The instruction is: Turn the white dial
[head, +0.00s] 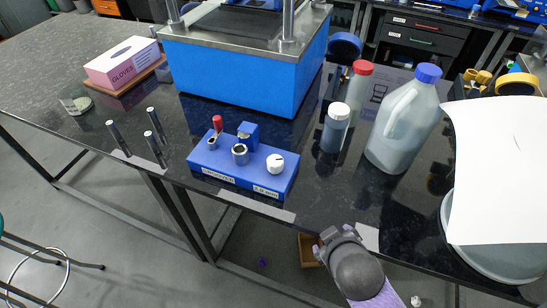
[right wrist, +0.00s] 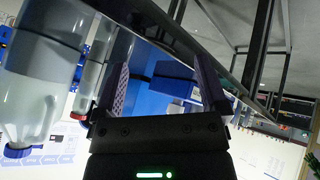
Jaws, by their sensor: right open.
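The white dial (head: 275,163) sits on the right part of a small blue control box (head: 225,170) near the front edge of the dark table. The box also carries a red-topped switch (head: 217,123), a dark round socket or knob (head: 240,153) and a blue block. My right gripper (head: 334,236) is at the front table edge, below and to the right of the dial and apart from it. In the right wrist view its two fingers (right wrist: 160,85) are spread with nothing held between them. I cannot make out the dial clearly there. My left gripper is not in view.
A dark bottle with a white cap (head: 335,127), a red-capped bottle (head: 362,70) and a large jug with a blue cap (head: 405,120) stand right of the box. A big blue machine (head: 235,75) is behind. Metal posts (head: 118,138) stand left.

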